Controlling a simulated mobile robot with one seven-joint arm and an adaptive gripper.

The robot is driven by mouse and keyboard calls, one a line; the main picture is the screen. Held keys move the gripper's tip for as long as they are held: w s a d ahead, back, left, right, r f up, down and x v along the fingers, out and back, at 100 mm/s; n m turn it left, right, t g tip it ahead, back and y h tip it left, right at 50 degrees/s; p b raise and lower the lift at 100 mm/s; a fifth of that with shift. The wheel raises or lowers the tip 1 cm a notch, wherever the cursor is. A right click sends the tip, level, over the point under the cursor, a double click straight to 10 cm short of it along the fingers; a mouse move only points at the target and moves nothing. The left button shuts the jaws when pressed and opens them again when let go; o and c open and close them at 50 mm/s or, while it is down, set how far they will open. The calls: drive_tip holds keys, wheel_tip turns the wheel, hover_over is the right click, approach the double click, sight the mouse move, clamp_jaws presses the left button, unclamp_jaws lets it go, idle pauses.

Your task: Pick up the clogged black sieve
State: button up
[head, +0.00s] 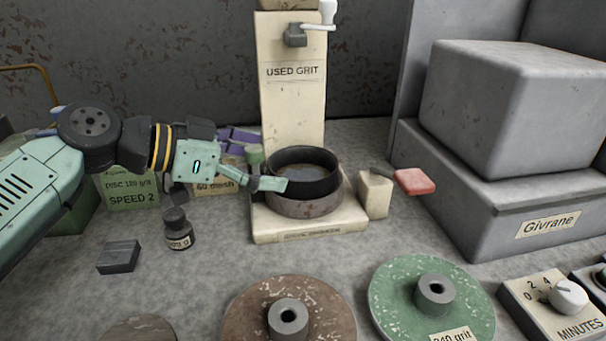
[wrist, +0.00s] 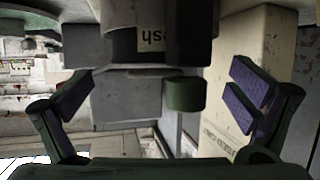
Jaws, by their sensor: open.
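The black sieve (head: 318,187) is a round dark ring with greyish-brown matter inside. My gripper (head: 262,160) comes in from the left, at the sieve's left side. Its fingers are spread, with purple pads, and the near finger overlaps the sieve's left rim in the picture. A short green knob (head: 254,155) shows between the fingers; it also seems to show in the wrist view (wrist: 184,94), untouched. Whether it belongs to the sieve I cannot tell.
A cream post marked USED GRIT (head: 292,95) rises behind the sieve. A cream block (head: 374,194) and red pad (head: 415,181) are to the right. A labelled 60 mesh box (head: 215,187) and small dark bottle (head: 178,229) are left; green (head: 400,285) and brown (head: 245,310) discs lie in front.

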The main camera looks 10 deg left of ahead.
sight(289, 164)
drive_tip(key=x, duration=0.4)
drive_tip(key=shift+w+d+f, duration=0.15)
drive_tip(key=shift+d, duration=0.1)
drive_tip(key=c, duration=0.9)
drive_tip(key=shift+c, duration=0.2)
